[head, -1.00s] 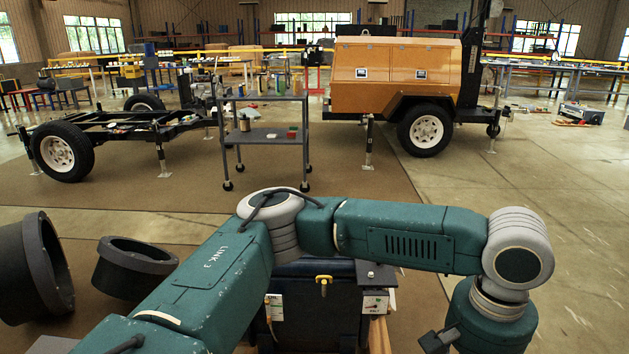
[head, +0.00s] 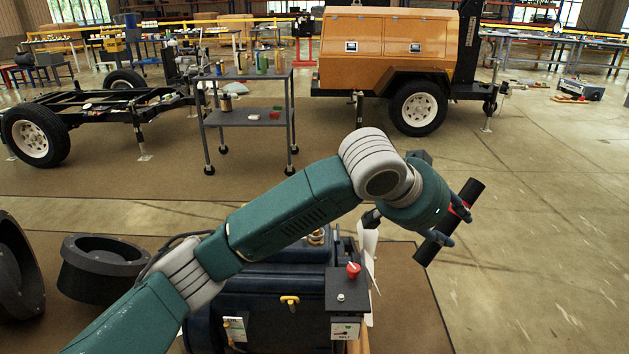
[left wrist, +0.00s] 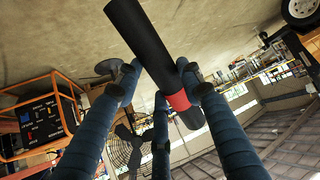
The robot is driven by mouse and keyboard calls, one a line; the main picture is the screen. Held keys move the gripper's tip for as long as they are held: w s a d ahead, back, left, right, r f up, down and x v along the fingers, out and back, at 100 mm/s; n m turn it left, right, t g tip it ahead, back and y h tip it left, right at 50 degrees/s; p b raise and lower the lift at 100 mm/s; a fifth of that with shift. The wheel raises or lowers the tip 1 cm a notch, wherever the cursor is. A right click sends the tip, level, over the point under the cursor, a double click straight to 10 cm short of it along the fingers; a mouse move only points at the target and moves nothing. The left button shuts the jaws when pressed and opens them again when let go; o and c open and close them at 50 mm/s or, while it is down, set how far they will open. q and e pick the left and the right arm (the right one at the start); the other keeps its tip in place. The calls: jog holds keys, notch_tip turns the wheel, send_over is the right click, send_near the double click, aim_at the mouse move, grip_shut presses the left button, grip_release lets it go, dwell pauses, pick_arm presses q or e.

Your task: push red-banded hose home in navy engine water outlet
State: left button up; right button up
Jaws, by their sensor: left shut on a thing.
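The black hose (head: 432,246) with its red band (head: 460,211) is held in the air by my left gripper (head: 452,225), to the right of the navy engine (head: 262,318). The hose is tilted and clear of the engine. In the left wrist view the fingers (left wrist: 160,92) close around the hose (left wrist: 140,42) close to its red band (left wrist: 177,101). A brass fitting (head: 317,236) shows on top of the engine, partly behind my left arm; I cannot tell whether it is the water outlet. My right gripper is out of view.
A control box with a red knob (head: 353,270) stands on the engine's near right. Black round housings (head: 112,268) lie to the left. A grey cart (head: 250,117), a bare trailer frame and an orange light tower trailer (head: 388,55) stand behind. The floor on the right is open.

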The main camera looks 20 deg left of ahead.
pick_arm(q)
jog(key=w+a+n+t+h+p, duration=0.2)
jog(key=w+a+t, duration=0.3)
jog(key=w+a, duration=0.75)
jog(key=a+f+n+t+y, duration=0.2)
jog(key=a, duration=0.6)
jog(key=a+f+n+t+y, duration=0.1)
jog(key=a+f+t+y, duration=0.1)
jog(key=a, duration=0.7)
jog(key=shift+w+a+f+n+t+p, duration=0.2)
jog(key=shift+f+n+t+p, duration=0.2)
jog(key=shift+t, duration=0.2)
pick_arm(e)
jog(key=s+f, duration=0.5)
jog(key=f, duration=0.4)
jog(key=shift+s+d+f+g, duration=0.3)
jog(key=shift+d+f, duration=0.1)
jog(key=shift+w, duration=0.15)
pick_arm(q)
jog(key=shift+f+b, duration=2.15)
jog(key=shift+f, duration=0.2)
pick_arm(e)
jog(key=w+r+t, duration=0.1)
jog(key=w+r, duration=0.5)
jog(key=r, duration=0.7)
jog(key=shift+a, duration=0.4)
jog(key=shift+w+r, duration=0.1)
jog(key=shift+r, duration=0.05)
